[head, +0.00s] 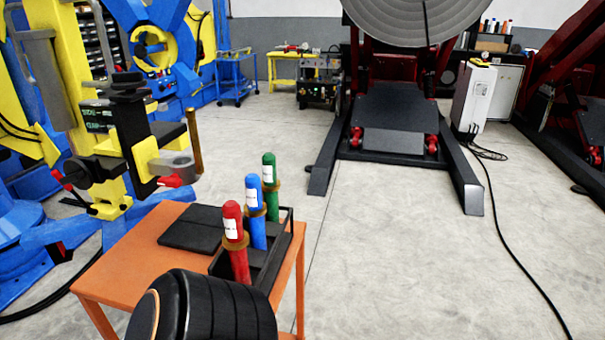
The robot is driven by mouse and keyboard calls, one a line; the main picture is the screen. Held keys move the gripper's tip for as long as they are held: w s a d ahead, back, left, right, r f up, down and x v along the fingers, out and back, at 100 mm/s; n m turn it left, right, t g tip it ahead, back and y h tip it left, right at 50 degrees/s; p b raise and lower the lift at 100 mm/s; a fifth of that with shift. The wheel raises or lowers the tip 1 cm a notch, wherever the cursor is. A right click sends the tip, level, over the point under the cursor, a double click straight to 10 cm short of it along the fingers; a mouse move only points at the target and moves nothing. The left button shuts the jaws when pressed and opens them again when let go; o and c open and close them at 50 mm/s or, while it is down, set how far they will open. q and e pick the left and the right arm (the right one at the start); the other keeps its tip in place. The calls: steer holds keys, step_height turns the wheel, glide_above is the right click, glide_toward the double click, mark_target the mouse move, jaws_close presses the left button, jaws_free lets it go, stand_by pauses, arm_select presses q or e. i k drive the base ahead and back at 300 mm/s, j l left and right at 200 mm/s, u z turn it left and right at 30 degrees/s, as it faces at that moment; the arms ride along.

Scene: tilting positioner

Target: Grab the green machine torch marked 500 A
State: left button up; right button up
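The green torch (270,185) stands upright in a black rack (285,245) on an orange table (145,255). It is the farthest of three torches in a row and has a brass-coloured collar and a white label, too small to read. The blue torch (255,212) stands in the middle and the red torch (235,245) is nearest. The lower part of the green torch is hidden by the rack and the blue torch. Neither of my grippers shows. A black rounded part, apparently a link of my own arm, covers the table's near edge.
A flat black pad (190,230) lies left of the rack. A yellow and black machine (125,140) stands close behind the table at left. A dark positioner (395,115) with a round disc stands farther back. The floor (400,260) to the right is open, crossed by a black cable (505,243).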

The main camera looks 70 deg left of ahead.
mark_target(270, 184)
steer(key=i+l+u, duration=0.65)
steer(key=i, duration=0.25)
steer(key=i+j+u, duration=0.1)
steer(key=u, duration=0.35)
steer(key=i+u, duration=0.3)
steer(key=u, duration=0.15)
steer(key=i+u, duration=0.2)
steer(key=u, duration=0.3)
steer(key=i+u, duration=0.1)
steer(key=u, duration=0.4)
steer(key=i+u, duration=0.15)
steer(key=u, duration=0.3)
steer(key=i+l+u, duration=0.1)
steer(key=u, duration=0.4)
